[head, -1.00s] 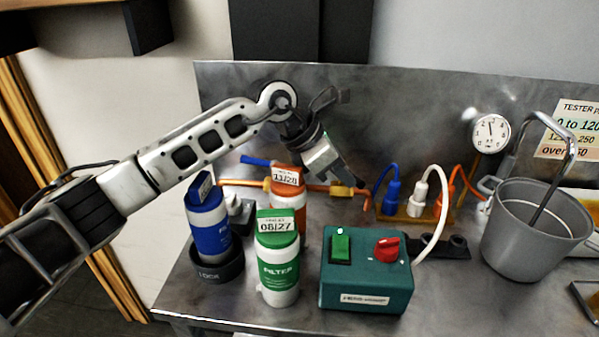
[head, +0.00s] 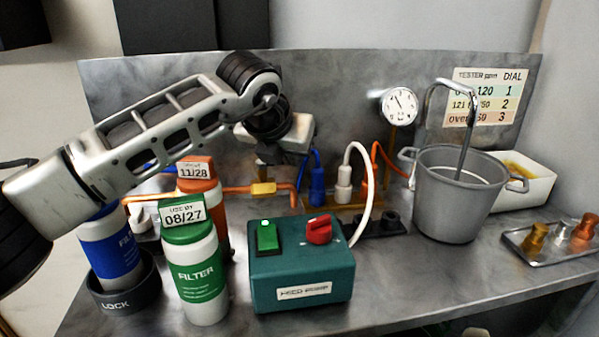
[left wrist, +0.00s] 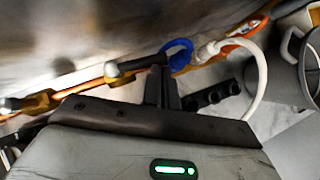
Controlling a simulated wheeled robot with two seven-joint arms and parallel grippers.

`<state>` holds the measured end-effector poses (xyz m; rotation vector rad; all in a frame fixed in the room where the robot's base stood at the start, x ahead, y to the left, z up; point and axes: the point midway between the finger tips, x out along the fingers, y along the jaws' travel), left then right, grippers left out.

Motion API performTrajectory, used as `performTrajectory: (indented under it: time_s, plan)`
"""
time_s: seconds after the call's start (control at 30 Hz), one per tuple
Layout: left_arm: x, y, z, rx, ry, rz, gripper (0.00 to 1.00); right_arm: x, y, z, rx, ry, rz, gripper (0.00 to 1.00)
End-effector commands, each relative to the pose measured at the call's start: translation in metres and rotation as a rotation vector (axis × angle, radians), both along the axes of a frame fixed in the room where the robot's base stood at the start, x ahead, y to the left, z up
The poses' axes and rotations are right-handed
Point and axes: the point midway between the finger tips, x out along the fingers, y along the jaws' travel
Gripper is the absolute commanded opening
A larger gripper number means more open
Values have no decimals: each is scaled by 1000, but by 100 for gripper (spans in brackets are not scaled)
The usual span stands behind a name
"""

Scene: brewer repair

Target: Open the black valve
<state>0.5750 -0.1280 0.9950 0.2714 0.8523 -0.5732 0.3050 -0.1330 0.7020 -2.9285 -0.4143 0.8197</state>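The black valve's dark handle (left wrist: 138,62) shows in the left wrist view as a short bar with a pale end, above the orange pipe. It reaches to the fingertips of my left gripper (left wrist: 163,76). The two fingers stand close together; I cannot tell whether the handle is between them. In the head view my left gripper (head: 268,155) is over the orange pipe (head: 223,192), above its yellow fitting (head: 263,188). My wrist and gripper hide the handle there. My right gripper is not in view.
A teal switch box (head: 300,280), green filter (head: 200,285) and blue filter (head: 110,250) stand in front of the pipe. Blue plug (head: 317,187) and white plug (head: 343,183) stand just right of the gripper. A grey pot (head: 445,205) stands farther right. The metal back panel (head: 330,80) is close behind.

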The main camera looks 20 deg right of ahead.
Motion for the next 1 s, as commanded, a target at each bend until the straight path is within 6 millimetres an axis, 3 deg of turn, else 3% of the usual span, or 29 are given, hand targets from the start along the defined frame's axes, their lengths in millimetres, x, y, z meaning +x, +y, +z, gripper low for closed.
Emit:
performTrajectory:
  time_s: [0.17,1.0]
  plan:
    - [3,8,-1,0,1,19,0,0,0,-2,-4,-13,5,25]
    - [0,3,1,0,0,10,0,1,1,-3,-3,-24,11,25]
